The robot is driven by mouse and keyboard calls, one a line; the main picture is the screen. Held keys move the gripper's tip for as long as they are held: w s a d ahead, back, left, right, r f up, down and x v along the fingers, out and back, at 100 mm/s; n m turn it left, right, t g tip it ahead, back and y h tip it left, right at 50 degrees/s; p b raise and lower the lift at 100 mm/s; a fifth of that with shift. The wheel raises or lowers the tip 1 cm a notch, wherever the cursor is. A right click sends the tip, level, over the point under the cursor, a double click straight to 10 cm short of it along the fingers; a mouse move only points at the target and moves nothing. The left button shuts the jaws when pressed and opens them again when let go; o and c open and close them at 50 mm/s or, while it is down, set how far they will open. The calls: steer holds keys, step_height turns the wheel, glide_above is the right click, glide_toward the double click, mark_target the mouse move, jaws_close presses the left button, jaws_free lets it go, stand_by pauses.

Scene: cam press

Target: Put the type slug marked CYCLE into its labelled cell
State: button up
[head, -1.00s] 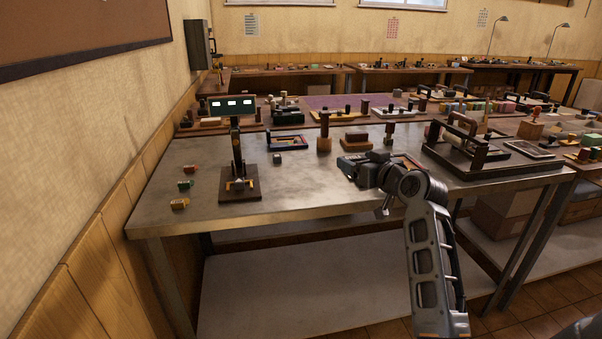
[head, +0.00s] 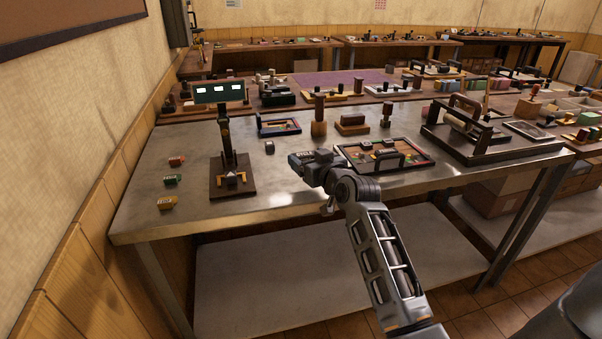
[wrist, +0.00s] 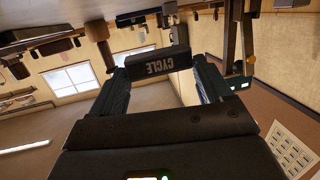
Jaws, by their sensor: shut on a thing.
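My gripper (head: 303,160) is shut on a dark block, the CYCLE slug (wrist: 158,64), whose white lettering reads CYCLE upside down in the wrist view. In the head view the slug is at the end of my arm, above the metal table (head: 300,200), left of a framed wooden tray (head: 428,163) and right of a small press (head: 226,150). The press has a dark base (head: 246,190) with a light angled guide (head: 233,178) and a display with three white marks (head: 219,92). I cannot make out a labelled cell for the slug.
Red (head: 177,161), green (head: 173,180) and yellow (head: 167,203) blocks lie at the table's left. A blue-edged frame (head: 279,128) and wooden stamps (head: 319,116) are further back; a roller press (head: 465,130) stands right. The table front is mostly clear.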

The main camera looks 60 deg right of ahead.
mark_target(302, 186)
steer(key=shift+w+a+f, duration=0.6)
steer(key=shift+w+f, duration=0.05)
steer(key=shift+w, duration=0.2)
steer(key=shift+f, duration=1.95)
steer(key=shift+f, duration=0.1)
steer(key=o, duration=1.3)
steer(key=shift+s+a, duration=0.2)
steer(key=shift+s, duration=0.1)
steer(key=v, duration=1.1)
steer(key=shift+s+a+b, duration=0.15)
steer(key=shift+a+b, duration=0.05)
steer(key=shift+b, duration=0.2)
